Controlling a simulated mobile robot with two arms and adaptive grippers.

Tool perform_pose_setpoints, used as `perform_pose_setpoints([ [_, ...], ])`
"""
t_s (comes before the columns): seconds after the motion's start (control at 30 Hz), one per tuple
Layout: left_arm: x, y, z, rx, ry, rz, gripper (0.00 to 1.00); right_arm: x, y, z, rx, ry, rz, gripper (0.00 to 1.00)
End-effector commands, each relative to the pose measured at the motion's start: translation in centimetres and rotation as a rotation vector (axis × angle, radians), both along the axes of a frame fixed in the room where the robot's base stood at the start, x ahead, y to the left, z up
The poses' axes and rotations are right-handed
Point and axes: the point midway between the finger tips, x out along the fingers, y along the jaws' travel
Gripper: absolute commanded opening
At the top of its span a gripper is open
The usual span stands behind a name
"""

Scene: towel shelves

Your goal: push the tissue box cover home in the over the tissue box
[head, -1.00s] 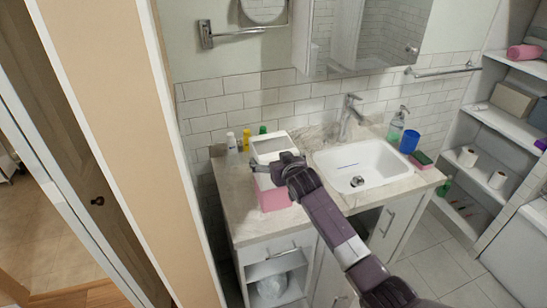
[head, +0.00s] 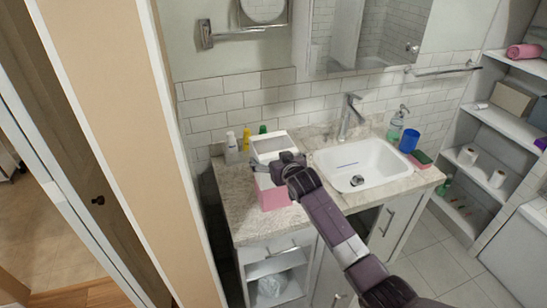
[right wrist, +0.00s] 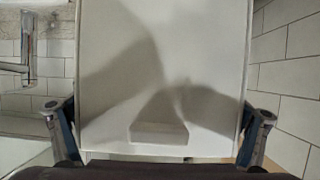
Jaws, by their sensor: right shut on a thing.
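The white tissue box cover (head: 271,144) is over the pink tissue box (head: 274,198) on the counter left of the sink. The pink lower part of the box shows below the cover. My right gripper (head: 277,166) is at the cover's near side and hides part of the join, so I cannot tell how far down the cover sits. My left gripper is not in view.
The counter (head: 232,205) holds small bottles (head: 246,140) behind the box. To the right are the sink (head: 360,165), faucet (head: 350,115), soap dispenser (head: 397,123), blue cup (head: 409,141) and sponge (head: 420,158). A tiled wall stands behind. Shelves are at far right.

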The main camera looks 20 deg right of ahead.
Motion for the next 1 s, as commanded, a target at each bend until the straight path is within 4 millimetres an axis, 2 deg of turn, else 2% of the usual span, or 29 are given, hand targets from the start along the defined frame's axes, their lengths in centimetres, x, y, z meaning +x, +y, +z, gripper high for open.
perform_pose_setpoints([
  [1.0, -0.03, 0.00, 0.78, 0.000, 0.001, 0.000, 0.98, 0.03, -0.01, 0.15, 0.000, -0.002, 0.000, 0.64],
])
